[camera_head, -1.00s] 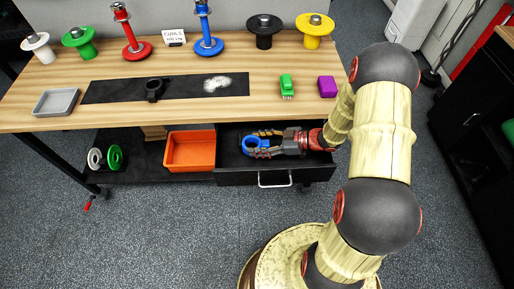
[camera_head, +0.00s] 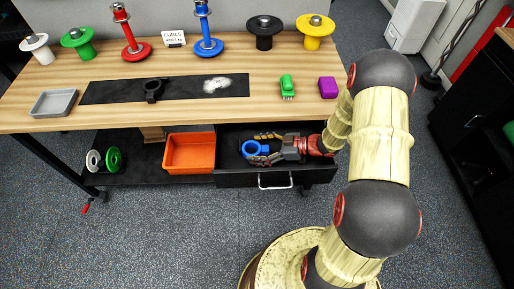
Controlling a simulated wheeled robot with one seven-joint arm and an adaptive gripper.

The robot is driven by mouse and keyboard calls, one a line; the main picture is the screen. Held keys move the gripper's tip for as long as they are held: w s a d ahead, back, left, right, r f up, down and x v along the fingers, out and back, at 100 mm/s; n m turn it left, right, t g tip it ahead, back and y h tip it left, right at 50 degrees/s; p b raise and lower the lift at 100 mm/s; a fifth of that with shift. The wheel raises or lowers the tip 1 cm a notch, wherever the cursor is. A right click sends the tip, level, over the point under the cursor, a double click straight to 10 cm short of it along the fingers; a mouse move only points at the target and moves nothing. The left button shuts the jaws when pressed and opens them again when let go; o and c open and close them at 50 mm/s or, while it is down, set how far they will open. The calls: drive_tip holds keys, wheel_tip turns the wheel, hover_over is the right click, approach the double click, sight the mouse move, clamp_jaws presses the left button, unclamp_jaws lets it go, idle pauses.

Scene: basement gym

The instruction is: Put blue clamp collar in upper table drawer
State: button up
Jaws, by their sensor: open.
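The blue clamp collar (camera_head: 254,148) is a ring lying inside the open upper table drawer (camera_head: 228,178), toward its left part. My gripper (camera_head: 264,149) is inside the drawer, pointing left. Its fingers are spread apart around the collar's right side. The drawer is black with a silver handle (camera_head: 275,182) on its front. Part of the drawer's inside is hidden under the table edge and behind my gripper.
An orange bin (camera_head: 190,168) stands left of the drawer. A black clamp collar (camera_head: 153,90) lies on a dark mat (camera_head: 115,92) on the table. A green brush (camera_head: 287,86) and a purple block (camera_head: 327,87) sit above the drawer.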

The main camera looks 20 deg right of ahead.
drive_tip(key=shift+r, duration=0.2)
drive_tip(key=p+v, duration=0.2)
drive_tip(key=v, duration=0.4)
drive_tip(key=shift+d+p, duration=0.15)
drive_tip(key=shift+p, duration=0.2)
drive_tip(key=shift+s+d+r, duration=0.2)
drive_tip(key=shift+s+d, duration=0.2)
drive_tip(key=shift+d, duration=0.05)
